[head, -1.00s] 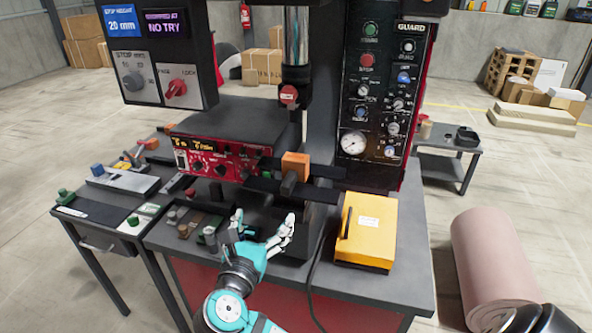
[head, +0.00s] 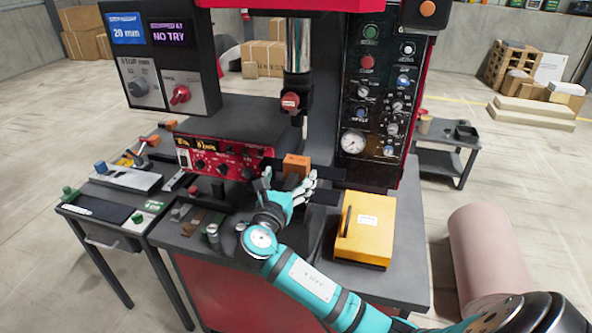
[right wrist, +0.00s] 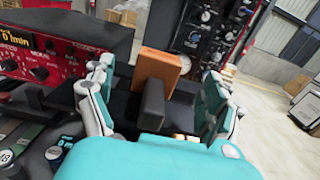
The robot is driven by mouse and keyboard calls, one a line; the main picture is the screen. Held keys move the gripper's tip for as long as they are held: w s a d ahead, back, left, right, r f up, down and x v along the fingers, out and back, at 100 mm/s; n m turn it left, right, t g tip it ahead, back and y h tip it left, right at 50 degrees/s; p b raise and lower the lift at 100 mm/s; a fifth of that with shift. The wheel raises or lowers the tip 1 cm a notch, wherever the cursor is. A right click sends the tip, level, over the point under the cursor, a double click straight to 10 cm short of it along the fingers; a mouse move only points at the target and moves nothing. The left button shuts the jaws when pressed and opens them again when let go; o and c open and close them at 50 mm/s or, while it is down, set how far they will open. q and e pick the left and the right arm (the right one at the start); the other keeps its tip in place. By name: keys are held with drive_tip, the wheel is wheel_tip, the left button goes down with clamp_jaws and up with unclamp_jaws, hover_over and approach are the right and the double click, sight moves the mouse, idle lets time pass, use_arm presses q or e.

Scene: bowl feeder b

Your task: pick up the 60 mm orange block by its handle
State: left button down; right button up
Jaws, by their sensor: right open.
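The orange block (head: 297,163) sits on the machine's dark bed below the ram, and it also shows in the right wrist view (right wrist: 165,66). Its dark grey handle (right wrist: 153,103) sticks out toward my right gripper. My right gripper (head: 289,178) is open, with one finger on each side of the handle in the right wrist view (right wrist: 158,76). In the head view the fingers partly hide the handle. My left gripper is not in view.
A red control unit (head: 222,160) stands close to the left of the gripper. A yellow box (head: 366,230) with a handle is at the right front of the table. The press ram (head: 291,102) hangs above the block. Small weights and knobs lie at the left front.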

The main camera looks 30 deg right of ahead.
sight(295, 165)
drive_tip(key=p+x, duration=0.1)
drive_tip(key=x, duration=0.3)
drive_tip(key=shift+r, duration=0.1)
drive_tip(key=shift+w+d, duration=0.15)
drive_tip(key=c, duration=1.7)
clamp_jaws()
